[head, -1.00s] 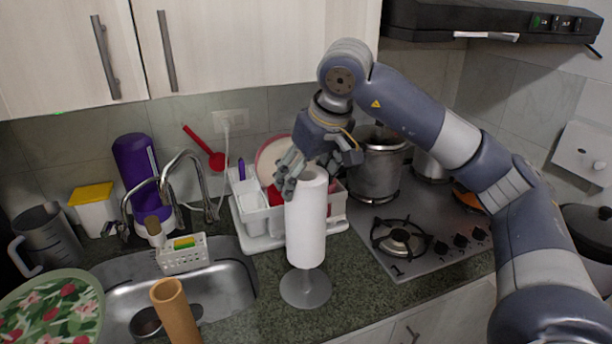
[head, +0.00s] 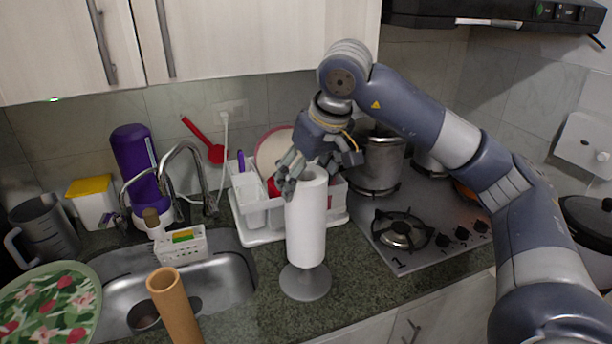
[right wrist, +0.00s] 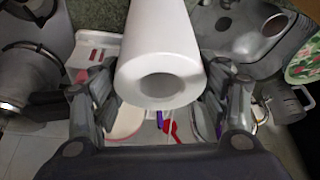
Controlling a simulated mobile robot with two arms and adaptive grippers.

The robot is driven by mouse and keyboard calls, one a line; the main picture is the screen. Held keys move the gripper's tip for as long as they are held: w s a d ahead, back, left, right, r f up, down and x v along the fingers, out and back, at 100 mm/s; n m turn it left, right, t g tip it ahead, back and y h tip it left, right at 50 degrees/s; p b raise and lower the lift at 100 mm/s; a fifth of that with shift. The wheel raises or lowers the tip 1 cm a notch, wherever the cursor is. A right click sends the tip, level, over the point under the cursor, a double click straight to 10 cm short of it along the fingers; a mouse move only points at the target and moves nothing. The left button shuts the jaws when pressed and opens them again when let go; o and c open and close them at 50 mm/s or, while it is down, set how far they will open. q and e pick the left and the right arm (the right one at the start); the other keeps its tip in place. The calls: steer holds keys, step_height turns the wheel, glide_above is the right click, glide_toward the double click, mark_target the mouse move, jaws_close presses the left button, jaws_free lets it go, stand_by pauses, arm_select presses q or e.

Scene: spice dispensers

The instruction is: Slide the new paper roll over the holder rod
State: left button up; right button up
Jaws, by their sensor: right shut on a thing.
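The white paper roll (head: 306,220) stands upright at the front of the counter, above the round grey holder base (head: 306,283). My right gripper (head: 305,172) is shut on its upper end; in the right wrist view the fingers flank the roll (right wrist: 160,45). In the head view a short grey piece of the holder shows between the roll's lower end and the base, so the roll is not resting on the base. The rod is hidden; the roll's open hole in the right wrist view shows no rod tip. My left gripper is out of view.
A brown cardboard tube (head: 174,305) rises at the bottom, before the sink (head: 235,275). A white dish rack (head: 258,235) stands close behind the roll. The stove (head: 420,250) is to the right. A floral plate (head: 45,310) is at lower left.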

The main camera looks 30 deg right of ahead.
mark_target(319, 184)
step_height(319, 184, down, 8)
steer(key=b, duration=0.6)
steer(key=shift+f, duration=0.25)
stand_by(2.1)
steer(key=o, duration=1.5)
steer(key=v, duration=1.2)
